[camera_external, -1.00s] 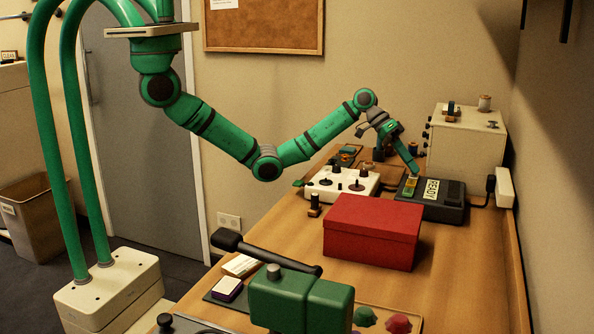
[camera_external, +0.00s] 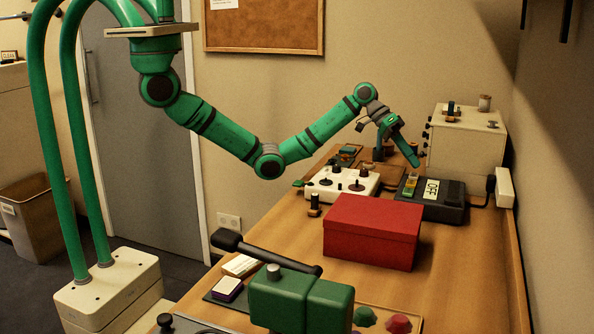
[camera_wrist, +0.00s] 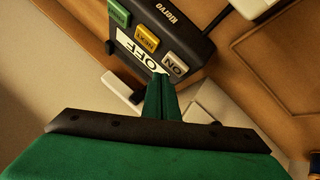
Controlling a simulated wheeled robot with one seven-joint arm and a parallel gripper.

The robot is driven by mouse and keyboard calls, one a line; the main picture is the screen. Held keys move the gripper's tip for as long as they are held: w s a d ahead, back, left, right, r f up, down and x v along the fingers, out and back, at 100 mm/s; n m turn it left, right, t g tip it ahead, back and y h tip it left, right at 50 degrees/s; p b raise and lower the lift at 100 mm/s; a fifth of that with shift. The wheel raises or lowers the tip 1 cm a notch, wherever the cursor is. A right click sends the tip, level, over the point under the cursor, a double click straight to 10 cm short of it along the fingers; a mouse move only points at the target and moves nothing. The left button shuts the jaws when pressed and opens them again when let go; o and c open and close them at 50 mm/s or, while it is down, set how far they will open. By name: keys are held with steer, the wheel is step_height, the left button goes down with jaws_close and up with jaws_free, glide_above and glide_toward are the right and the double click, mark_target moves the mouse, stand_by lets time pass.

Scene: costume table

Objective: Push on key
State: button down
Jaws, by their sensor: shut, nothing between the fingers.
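The black key box (camera_external: 450,212) sits on the table behind the red box. It also shows in the wrist view (camera_wrist: 195,43). Its white panel (camera_external: 431,189) reads OFF and shows partly in the wrist view (camera_wrist: 128,43). Its grey ON key (camera_wrist: 175,65), a yellow key (camera_wrist: 147,38) and a green key (camera_wrist: 118,13) stand in a row. My gripper (camera_external: 416,165) is shut and empty, pointing down over the box. In the wrist view its fingertips (camera_wrist: 158,77) lie beside the ON key, hiding part of the panel; I cannot tell whether they touch anything.
A red box (camera_external: 372,232) stands in front of the key box. A white panel with knobs (camera_external: 340,185) is at its left, and a cream cabinet (camera_external: 467,143) stands behind. Bare wood (camera_external: 462,270) lies to the right of the red box.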

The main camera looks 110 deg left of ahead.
step_height(320, 180, up, 6)
steer(key=shift+f, duration=0.1)
stand_by(0.5)
